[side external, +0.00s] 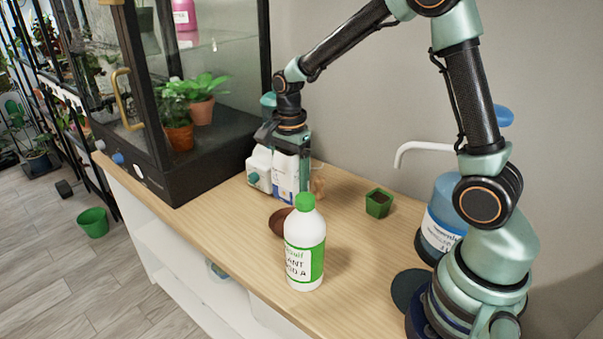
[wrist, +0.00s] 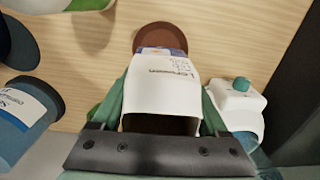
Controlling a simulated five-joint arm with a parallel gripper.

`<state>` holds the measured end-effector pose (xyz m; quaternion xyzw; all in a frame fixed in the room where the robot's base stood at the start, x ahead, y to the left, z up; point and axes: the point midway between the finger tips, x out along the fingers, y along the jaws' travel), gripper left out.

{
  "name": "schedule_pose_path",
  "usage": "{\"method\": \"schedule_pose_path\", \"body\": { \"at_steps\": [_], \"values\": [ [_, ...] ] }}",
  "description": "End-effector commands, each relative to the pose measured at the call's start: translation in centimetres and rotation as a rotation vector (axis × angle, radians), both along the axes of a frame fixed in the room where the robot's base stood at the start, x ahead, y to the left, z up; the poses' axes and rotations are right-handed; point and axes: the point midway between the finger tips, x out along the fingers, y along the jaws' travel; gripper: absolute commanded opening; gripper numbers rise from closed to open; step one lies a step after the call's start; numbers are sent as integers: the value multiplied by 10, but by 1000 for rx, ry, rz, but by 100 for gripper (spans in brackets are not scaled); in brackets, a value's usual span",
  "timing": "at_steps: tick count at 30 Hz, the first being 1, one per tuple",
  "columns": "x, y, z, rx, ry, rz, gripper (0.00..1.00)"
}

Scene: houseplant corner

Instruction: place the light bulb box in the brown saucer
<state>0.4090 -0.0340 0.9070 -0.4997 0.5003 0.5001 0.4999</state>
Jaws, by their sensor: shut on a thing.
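The light bulb box (side external: 284,174) is white with blue and held upright in my gripper (side external: 290,150). In the wrist view the box (wrist: 160,85) sits between the two fingers (wrist: 160,120), which are shut on it. The brown saucer (side external: 277,222) lies on the wooden counter in front of the box, partly hidden by a white bottle. In the wrist view the saucer (wrist: 166,36) shows just beyond the box's far end. I cannot tell whether the box touches the counter.
A white plant food bottle (side external: 305,250) with green cap stands close to the saucer. A small green pot (side external: 379,203) and blue pump bottle (side external: 440,215) stand right. A glass cabinet (side external: 190,100) is left.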

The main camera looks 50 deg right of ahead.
Motion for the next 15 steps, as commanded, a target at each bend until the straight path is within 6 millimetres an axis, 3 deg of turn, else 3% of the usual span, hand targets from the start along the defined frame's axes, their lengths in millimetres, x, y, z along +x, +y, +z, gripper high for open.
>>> {"method": "schedule_pose_path", "body": {
  "at_steps": [4,11,15],
  "values": [
    [-1,0,-30,0,3,0,14],
    [0,0,-48,0,1,0,14],
    [0,0,-67,0,4,0,14]
  ]
}}
